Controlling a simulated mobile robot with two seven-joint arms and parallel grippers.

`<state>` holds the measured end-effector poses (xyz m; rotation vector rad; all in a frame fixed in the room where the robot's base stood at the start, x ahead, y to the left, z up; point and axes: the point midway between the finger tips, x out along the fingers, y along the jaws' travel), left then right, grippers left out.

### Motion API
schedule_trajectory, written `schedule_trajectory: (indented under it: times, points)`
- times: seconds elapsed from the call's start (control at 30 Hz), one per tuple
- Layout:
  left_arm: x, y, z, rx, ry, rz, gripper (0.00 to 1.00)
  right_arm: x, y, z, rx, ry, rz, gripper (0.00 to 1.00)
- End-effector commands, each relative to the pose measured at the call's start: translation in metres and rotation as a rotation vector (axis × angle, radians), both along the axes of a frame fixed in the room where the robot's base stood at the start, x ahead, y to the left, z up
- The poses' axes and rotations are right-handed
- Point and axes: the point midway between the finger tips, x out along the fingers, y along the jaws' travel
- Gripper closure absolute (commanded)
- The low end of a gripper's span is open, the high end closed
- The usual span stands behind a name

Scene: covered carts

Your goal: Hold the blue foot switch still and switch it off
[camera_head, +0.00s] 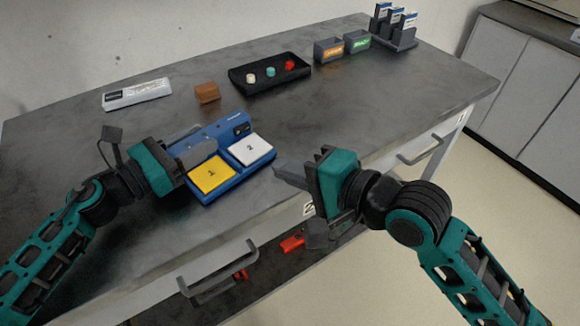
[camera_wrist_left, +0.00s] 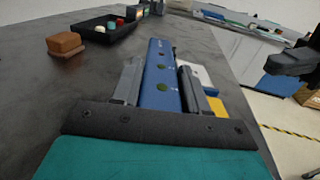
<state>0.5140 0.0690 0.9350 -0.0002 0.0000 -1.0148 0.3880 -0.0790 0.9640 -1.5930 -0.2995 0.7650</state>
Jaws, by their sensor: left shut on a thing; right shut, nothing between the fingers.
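The blue foot switch (camera_head: 224,130) lies on the grey table, with a yellow pedal marked 1 (camera_head: 212,174) and a white pedal marked 2 (camera_head: 251,149). A small black switch (camera_head: 241,129) sits at the right end of its raised back housing. My left gripper (camera_head: 202,143) is shut on the housing from its left end. In the left wrist view the blue housing (camera_wrist_left: 158,100) lies between the two fingers, with green round spots on it. My right gripper (camera_head: 279,172) is shut and empty, just right of the foot switch, near the table's front edge.
Behind stand a brown block (camera_head: 206,93), a white labelled box (camera_head: 136,94) and a black tray (camera_head: 244,83) with three coloured knobs. Two small bins (camera_head: 328,51) and a card rack (camera_head: 402,41) are at the back right. The table right of the switch is clear.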

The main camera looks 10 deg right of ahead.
Motion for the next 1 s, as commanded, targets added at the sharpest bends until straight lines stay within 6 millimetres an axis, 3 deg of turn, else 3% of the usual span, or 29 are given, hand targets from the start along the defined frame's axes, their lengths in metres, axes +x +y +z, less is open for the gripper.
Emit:
schedule_trajectory:
  times: [0.17, 0.2, 0.47, 0.77, 1.0]
  points:
    - [0.001, 0.001, 0.000, 0.000, 0.000, 0.002, 1.00, 0.000, 0.000, 0.000, 0.000, 0.000, 0.000, 1.00]
    - [0.001, 0.001, 0.000, 0.000, 0.000, 0.003, 0.54, 0.000, 0.000, 0.000, 0.000, 0.000, 0.000, 1.00]
    - [0.000, 0.001, 0.000, 0.000, 0.000, 0.002, 0.29, 0.000, 0.000, 0.000, 0.000, 0.000, 0.000, 1.00]
    - [-0.001, 0.002, 0.000, 0.001, 0.001, 0.001, 0.27, 0.001, 0.000, 0.000, 0.000, 0.000, 0.000, 1.00]
    - [-0.019, 0.031, -0.002, 0.003, 0.003, 0.003, 0.27, 0.000, 0.000, 0.000, 0.001, -0.001, 0.000, 1.00]
